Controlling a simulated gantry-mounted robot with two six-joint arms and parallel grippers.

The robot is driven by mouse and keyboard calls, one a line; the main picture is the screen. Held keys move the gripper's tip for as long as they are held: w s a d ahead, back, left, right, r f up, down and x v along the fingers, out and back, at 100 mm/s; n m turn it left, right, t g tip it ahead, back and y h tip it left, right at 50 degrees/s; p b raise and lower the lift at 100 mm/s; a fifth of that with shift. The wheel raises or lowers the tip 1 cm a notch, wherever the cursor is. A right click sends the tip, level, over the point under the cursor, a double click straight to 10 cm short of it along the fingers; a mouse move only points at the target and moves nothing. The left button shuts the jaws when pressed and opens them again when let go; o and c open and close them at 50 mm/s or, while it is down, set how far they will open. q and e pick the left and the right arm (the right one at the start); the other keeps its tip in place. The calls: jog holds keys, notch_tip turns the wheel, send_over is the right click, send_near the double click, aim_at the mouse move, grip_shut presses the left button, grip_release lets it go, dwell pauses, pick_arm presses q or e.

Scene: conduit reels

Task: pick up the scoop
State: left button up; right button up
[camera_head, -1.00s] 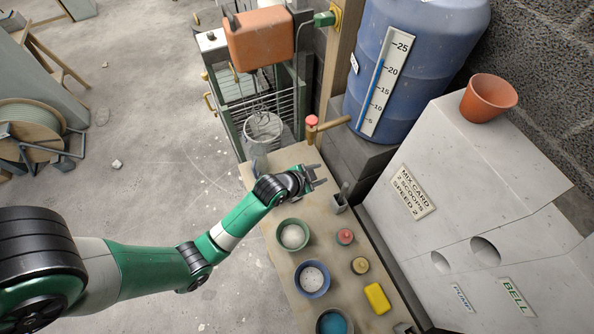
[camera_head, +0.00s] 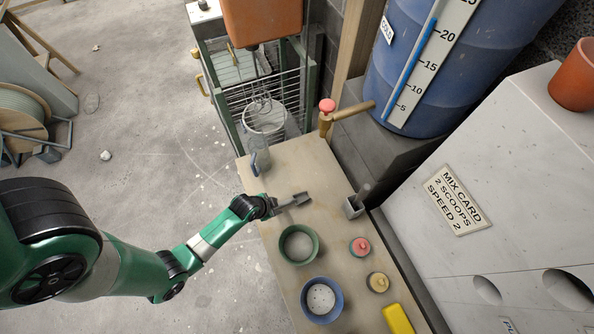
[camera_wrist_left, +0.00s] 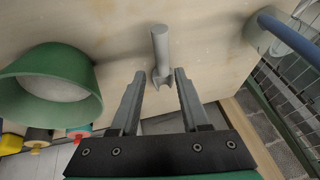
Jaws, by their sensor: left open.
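The scoop shows in the left wrist view as a pale grey rounded handle (camera_wrist_left: 160,48) with a small forked-looking end. It lies over the wooden bench top, and its end appears between my left fingertips. My left gripper (camera_wrist_left: 160,78) is open, with one finger on each side and no visible contact. In the head view my left gripper (camera_head: 294,201) is low over the bench, above the green bowl in the picture. Grey parts overlap there, so I cannot separate scoop from fingers. My right gripper is not in view.
The green bowl (camera_head: 283,250) is close to my gripper, with a blue bowl (camera_head: 309,306) beyond. A clear jug (camera_head: 262,157) stands at the bench's far end.

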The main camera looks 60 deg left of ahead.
aim_at(280, 205)
pick_arm(q)
jog(key=b+x, duration=0.1)
jog(key=x, duration=0.2)
jog(key=shift+a, duration=0.1)
jog(key=b+x, duration=0.1)
jog(key=x, duration=0.1)
jog(key=b+x, duration=0.2)
jog(key=shift+s+a+f, duration=0.15)
jog(key=shift+f, duration=0.1)
jog(key=shift+w+f, duration=0.25)
jog(key=shift+f, duration=0.1)
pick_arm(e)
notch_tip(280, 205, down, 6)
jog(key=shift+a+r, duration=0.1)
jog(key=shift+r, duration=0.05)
pick_arm(q)
grip_shut()
